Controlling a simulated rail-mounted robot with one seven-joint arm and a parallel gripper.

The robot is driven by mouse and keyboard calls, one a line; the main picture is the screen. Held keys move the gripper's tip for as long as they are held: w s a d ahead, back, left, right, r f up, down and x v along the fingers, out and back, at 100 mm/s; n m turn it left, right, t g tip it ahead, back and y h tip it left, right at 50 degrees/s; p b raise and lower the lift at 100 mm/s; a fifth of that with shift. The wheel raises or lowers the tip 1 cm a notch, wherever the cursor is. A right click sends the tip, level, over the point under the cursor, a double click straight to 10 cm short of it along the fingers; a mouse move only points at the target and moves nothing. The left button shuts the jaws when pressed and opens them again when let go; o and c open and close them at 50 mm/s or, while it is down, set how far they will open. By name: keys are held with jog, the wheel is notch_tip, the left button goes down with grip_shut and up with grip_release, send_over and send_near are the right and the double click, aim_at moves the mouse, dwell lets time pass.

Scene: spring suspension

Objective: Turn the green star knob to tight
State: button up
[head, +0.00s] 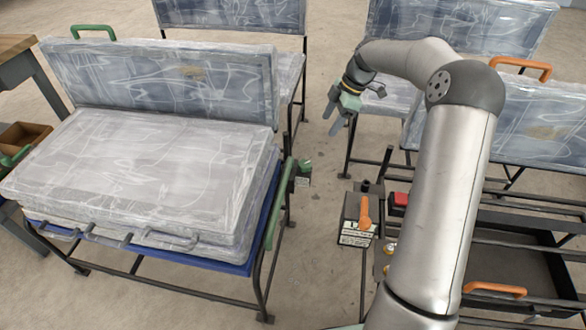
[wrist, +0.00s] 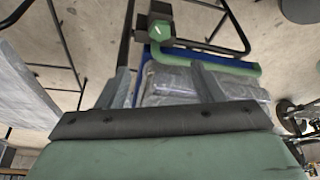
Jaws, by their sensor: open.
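The green star knob (head: 306,165) sits on a dark bracket at the right side of the left seat frame, next to a green handle bar (head: 279,205). In the wrist view the knob (wrist: 163,28) shows near the top, beyond my fingertips, with a pale mark on its face. My gripper (head: 333,119) hangs above the gap between the seats, up and to the right of the knob and apart from it. Its two fingers are spread and nothing is between them. The knob's setting is too small to read.
The left seat (head: 130,185) is wrapped in clear plastic on a dark tube frame. A box with an orange lever (head: 365,212) and a red block (head: 399,200) stand right of the gap. Bare floor (head: 318,215) lies between the frames.

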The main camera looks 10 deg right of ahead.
aim_at(306, 163)
jog(key=b+x, duration=0.4)
jog(key=x, duration=1.3)
jog(key=c, duration=1)
